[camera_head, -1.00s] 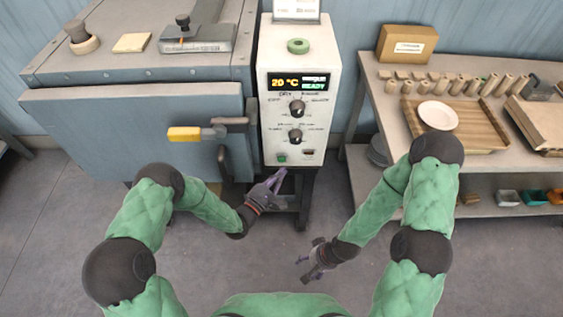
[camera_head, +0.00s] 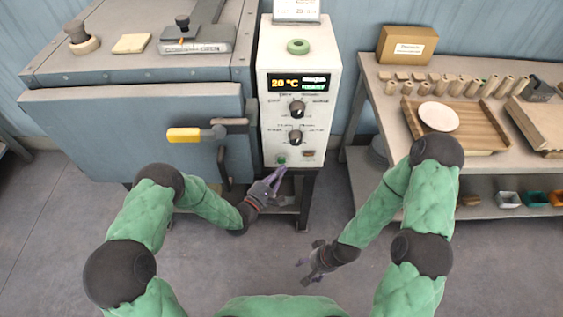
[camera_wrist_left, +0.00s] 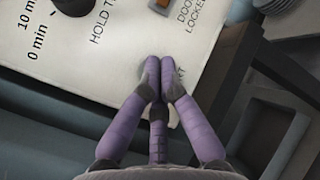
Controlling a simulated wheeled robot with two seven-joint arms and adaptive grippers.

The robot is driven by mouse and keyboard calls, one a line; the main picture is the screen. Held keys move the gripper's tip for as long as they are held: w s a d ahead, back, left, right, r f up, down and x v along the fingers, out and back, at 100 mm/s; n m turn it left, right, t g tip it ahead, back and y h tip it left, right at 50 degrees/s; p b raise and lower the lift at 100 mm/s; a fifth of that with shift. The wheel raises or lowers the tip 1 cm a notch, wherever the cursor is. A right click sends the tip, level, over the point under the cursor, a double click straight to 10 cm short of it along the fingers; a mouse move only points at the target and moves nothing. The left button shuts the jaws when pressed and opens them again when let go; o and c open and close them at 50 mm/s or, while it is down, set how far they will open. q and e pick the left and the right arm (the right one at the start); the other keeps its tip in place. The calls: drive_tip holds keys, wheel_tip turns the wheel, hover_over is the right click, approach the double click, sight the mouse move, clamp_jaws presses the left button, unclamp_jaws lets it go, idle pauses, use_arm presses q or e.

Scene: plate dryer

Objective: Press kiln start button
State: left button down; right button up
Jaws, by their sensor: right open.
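The white kiln control box (camera_head: 292,60) shows "20 °C" on its display (camera_head: 298,83); the status words beside it are blurred. A small green button (camera_head: 281,161) sits low on its front panel, at the left. My left gripper (camera_head: 283,171) is just below and in front of this button. In the left wrist view, its purple fingers (camera_wrist_left: 158,66) are brought together with their tips at the panel, beside a partly covered label ending in "T". The fingertips hide the button there, so contact cannot be told. My right gripper (camera_head: 304,271) is open and empty, low over the floor.
The grey kiln (camera_head: 120,125) with a yellow-ended door handle (camera_head: 184,135) stands left of the box. Two black knobs (camera_head: 297,109) are above the button. A bench at right holds a wooden tray (camera_head: 488,129) with a white plate (camera_head: 439,116). Floor between is clear.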

use_arm(q)
drive_tip(key=shift+w, duration=0.2)
idle(0.6)
drive_tip(key=shift+w, duration=0.25)
drive_tip(key=shift+w+b, duration=0.45)
drive_tip(key=shift+w, duration=0.05)
idle(0.8)
drive_tip(key=shift+s, duration=0.95)
drive_tip(key=shift+p, duration=0.3)
drive_tip(key=s+p, duration=0.1)
drive_tip(key=s, duration=0.4)
idle(0.8)
